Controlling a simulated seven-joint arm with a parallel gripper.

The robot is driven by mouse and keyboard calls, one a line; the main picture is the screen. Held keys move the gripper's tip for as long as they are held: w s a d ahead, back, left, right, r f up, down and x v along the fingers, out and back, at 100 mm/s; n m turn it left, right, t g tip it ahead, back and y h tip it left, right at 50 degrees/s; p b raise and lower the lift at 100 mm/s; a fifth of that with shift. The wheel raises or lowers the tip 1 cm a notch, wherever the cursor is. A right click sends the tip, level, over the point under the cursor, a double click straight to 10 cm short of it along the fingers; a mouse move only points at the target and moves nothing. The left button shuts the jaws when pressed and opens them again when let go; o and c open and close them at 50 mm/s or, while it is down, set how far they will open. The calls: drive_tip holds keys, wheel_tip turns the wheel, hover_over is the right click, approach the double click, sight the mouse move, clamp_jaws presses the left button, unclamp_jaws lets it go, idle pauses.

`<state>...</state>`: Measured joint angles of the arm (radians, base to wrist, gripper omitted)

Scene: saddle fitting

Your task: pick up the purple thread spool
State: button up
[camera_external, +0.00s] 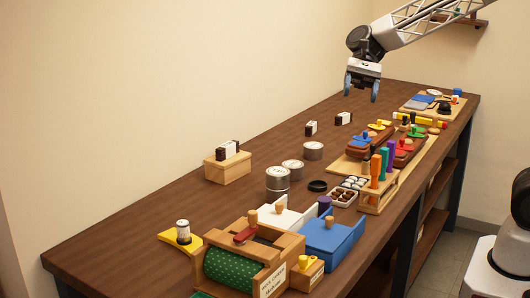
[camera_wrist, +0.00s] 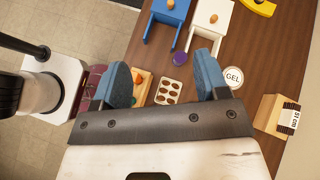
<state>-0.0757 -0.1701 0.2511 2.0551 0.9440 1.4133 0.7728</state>
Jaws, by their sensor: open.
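The purple thread spool (camera_external: 325,203) stands on the brown table between the white and blue open boxes at their back end, partly hidden by the blue box in the external view. In the wrist view it shows as a round purple top (camera_wrist: 179,58) between my finger tips, well below them. My gripper (camera_external: 361,92) is open and empty, high above the table and beyond the spool toward the far end. Its blue fingers (camera_wrist: 161,65) also show spread apart in the wrist view.
The blue box (camera_external: 330,238) and white box (camera_external: 290,215) stand close to the spool. A tool rack (camera_external: 378,195) stands to the right.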

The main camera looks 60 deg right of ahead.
drive_tip(key=w+a+m+y, duration=0.2)
drive_tip(key=w+a, duration=0.1)
drive_tip(key=w, duration=0.3)
approach(326, 197)
drive_tip(key=shift+s+a+f+m+g, duration=0.15)
drive_tip(key=shift+a+f+m+g, duration=0.15)
drive_tip(key=shift+a+f, duration=0.55)
drive_tip(key=shift+x, duration=1.25)
drive_tip(key=shift+a, duration=0.1)
drive_tip(key=shift+x, duration=2.5)
drive_tip(key=shift+f, duration=0.1)
drive_tip(key=shift+c, duration=0.5)
drive_tip(key=c, duration=0.8)
